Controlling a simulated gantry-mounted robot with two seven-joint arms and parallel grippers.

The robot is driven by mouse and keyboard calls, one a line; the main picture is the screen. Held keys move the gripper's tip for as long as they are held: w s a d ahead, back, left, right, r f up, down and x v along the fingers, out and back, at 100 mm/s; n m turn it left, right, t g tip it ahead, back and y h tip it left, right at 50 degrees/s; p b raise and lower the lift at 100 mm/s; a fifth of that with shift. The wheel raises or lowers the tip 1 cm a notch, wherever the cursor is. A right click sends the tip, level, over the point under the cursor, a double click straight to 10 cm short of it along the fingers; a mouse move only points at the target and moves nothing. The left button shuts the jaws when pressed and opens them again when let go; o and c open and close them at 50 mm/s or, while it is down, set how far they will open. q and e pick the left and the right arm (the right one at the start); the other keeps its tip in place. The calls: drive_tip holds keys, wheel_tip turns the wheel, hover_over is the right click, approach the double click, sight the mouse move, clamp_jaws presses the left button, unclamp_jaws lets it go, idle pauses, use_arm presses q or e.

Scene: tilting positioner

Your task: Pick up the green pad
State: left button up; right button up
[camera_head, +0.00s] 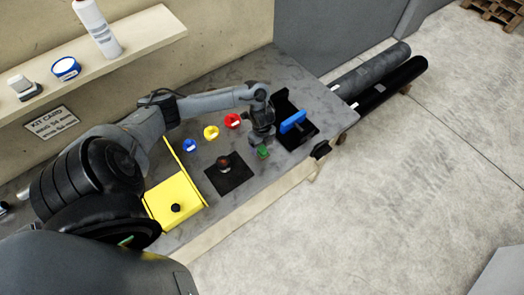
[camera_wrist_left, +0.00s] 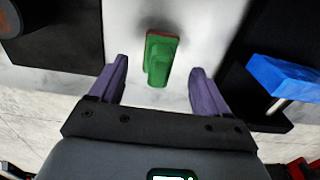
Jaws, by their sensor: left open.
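The green pad (camera_head: 263,152) lies on the grey table, between a dark square plate and a black recessed area. In the left wrist view the green pad (camera_wrist_left: 160,58) is a small upright-looking block with a reddish edge at its top. My left gripper (camera_wrist_left: 160,78) is open, with one purple finger on each side of the pad's lower end and visible gaps to both. In the head view the left gripper (camera_head: 262,140) is just above and behind the pad. Whether the fingers are level with the pad cannot be told. My right gripper is not in view.
A blue block (camera_head: 293,122) stands at the black recess right of the pad; it also shows in the left wrist view (camera_wrist_left: 285,77). Blue (camera_head: 190,146), yellow (camera_head: 211,132) and red (camera_head: 233,121) pieces lie left. A dark plate (camera_head: 240,184) and yellow fixture (camera_head: 165,200) stand nearer.

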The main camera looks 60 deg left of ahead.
sight(262, 147)
use_arm(q)
drive_tip(key=shift+f, duration=2.05)
drive_tip(key=c, duration=1.2)
drive_tip(key=shift+r, duration=0.15)
drive_tip(key=shift+r, duration=0.45)
drive_tip(key=r, duration=0.1)
drive_tip(key=d+r, duration=0.1)
drive_tip(key=r, duration=0.1)
drive_tip(key=shift+s+r, duration=0.15)
drive_tip(key=shift+r, duration=0.15)
drive_tip(key=s+d+r+p, duration=0.3)
drive_tip(key=d+r, duration=0.3)
drive_tip(key=d, duration=0.4)
drive_tip(key=shift+s+r, duration=0.15)
drive_tip(key=shift+s, duration=0.05)
drive_tip(key=shift+d, duration=0.1)
